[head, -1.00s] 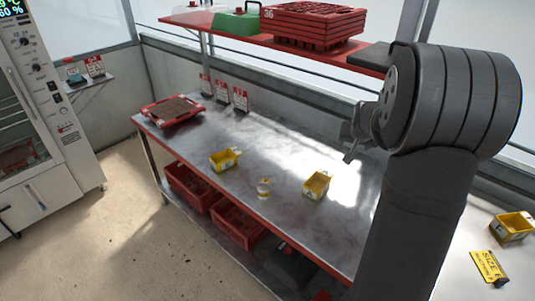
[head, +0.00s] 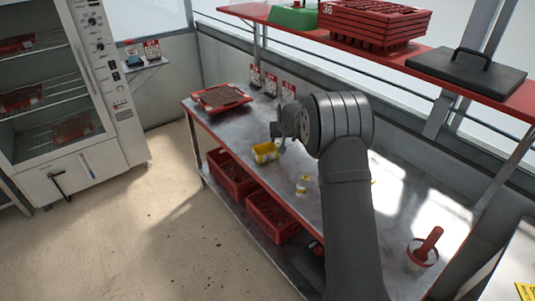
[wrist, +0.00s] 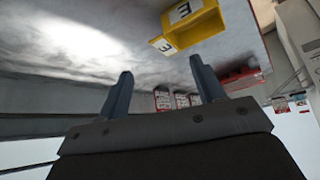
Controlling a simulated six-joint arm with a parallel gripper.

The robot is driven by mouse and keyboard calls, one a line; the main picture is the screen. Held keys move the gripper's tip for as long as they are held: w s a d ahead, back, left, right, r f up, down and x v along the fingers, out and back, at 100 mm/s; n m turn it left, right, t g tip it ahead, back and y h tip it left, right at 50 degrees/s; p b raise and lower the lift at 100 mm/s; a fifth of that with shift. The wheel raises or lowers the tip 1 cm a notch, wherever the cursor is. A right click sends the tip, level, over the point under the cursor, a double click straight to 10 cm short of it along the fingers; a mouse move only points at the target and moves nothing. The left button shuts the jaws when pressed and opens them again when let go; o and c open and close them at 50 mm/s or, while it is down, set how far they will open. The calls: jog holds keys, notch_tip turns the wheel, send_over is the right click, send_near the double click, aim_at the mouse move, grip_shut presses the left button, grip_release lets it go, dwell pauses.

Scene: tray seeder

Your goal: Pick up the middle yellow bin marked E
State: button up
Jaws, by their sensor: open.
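A yellow bin (head: 265,152) stands on the metal bench, left of my arm in the head view. The wrist view shows a yellow bin (wrist: 193,29) near the top, with white labels whose mark looks like a turned E. My gripper (wrist: 160,66) is open and empty, its two fingers apart and pointing toward the bench, with the bin beyond the right finger and not between them. In the head view my gripper (head: 280,134) is just above and right of the bin. A sliver of yellow (head: 373,182) shows at my arm's right edge; the rest is hidden.
A small yellow-and-white item (head: 302,184) sits on the bench near its front edge. A red tray (head: 222,98) and upright red-and-white signs (head: 271,84) stand at the back left. A cup with a red handle (head: 421,252) is at the right. A red shelf (head: 465,90) runs above.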

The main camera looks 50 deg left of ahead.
aim_at(269, 151)
jog(key=x, duration=0.8)
jog(key=shift+w+a+f, duration=0.35)
jog(key=shift+a+f, duration=0.3)
jog(key=shift+w+a+f, duration=0.35)
jog(key=shift+a+f, duration=0.25)
jog(key=shift+f, duration=0.05)
jog(key=shift+x, duration=0.85)
jog(key=shift+c, duration=0.4)
jog(key=shift+r, duration=0.1)
jog(key=c, duration=1.2)
grip_shut()
